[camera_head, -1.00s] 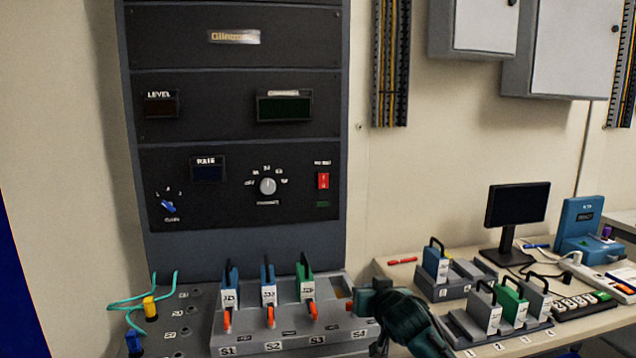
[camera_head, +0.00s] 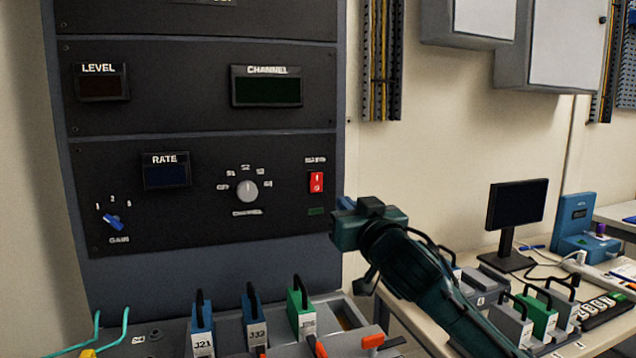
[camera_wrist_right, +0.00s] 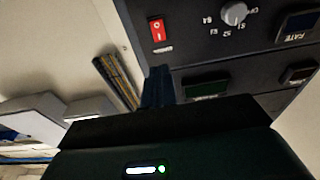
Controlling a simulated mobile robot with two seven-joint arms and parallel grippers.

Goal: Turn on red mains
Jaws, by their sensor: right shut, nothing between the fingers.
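The red mains switch (camera_head: 316,182) is a small upright rocker at the right side of the black lower panel (camera_head: 200,215). A small dark green lamp sits below it. The switch also shows in the right wrist view (camera_wrist_right: 157,31), near the top. My right gripper (camera_head: 339,228) is shut and empty, just below and to the right of the switch, apart from it in the picture. Its closed dark fingers (camera_wrist_right: 157,86) point toward the panel in the right wrist view. I cannot tell how far the fingertips are from the panel. My left gripper is not in view.
The panel also holds a channel knob (camera_head: 246,191), a blue gain knob (camera_head: 113,222) and a dark rate display (camera_head: 166,172). Handled plugs, including a green one (camera_head: 301,311), stand below. A side table with a monitor (camera_head: 517,218) is at the right.

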